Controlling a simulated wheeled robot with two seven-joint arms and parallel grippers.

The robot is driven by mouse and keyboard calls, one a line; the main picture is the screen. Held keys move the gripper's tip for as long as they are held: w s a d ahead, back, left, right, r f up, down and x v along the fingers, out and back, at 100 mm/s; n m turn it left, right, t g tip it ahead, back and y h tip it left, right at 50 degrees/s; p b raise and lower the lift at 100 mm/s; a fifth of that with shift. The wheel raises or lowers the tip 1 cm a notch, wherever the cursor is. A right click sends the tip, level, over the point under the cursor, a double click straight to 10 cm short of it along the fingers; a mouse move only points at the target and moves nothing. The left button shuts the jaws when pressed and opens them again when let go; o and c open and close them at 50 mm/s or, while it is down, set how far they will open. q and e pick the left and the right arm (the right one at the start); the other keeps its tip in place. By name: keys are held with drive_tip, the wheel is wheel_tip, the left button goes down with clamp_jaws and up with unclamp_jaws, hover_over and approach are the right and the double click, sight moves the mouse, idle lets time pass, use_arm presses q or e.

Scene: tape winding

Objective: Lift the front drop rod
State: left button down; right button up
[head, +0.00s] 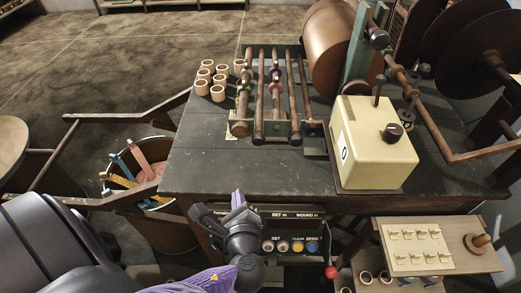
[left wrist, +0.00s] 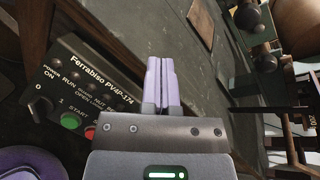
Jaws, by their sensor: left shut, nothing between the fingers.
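My left gripper (head: 238,198) is in front of the table's front edge, close to the control box. Its purple fingers (left wrist: 160,75) are shut with nothing between them. A rack of several parallel rods (head: 276,95) lies on the table, beyond the gripper and apart from it. A long bent brown rod (head: 440,130) runs around the right side of the cream box. I cannot tell which of these is the front drop rod. My right gripper is not in view.
The control box (head: 285,228) with buttons and displays hangs under the table (head: 200,150); a labelled panel (left wrist: 85,95) shows in the left wrist view. Several tape cores (head: 212,80) stand left of the rack. The cream box (head: 370,145) stands right. A bin (head: 140,165) is left.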

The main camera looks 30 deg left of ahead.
use_arm(q)
drive_tip(key=w+r+m+t, duration=0.1)
drive_tip(key=w+m, duration=0.2)
drive_tip(key=w, duration=0.1)
drive_tip(key=w+a+r+m+t+b, duration=0.1)
drive_tip(key=w+m+t, duration=0.1)
drive_tip(key=w+m, duration=0.1)
drive_tip(key=w+a+r+m+t, duration=0.1)
drive_tip(key=w+m+t, duration=0.1)
drive_tip(key=w, duration=0.3)
drive_tip(key=shift+a+r+m+h+b, duration=0.1)
drive_tip(key=shift+r+m+h+b, duration=0.1)
drive_tip(key=shift+m+h+b, duration=0.15)
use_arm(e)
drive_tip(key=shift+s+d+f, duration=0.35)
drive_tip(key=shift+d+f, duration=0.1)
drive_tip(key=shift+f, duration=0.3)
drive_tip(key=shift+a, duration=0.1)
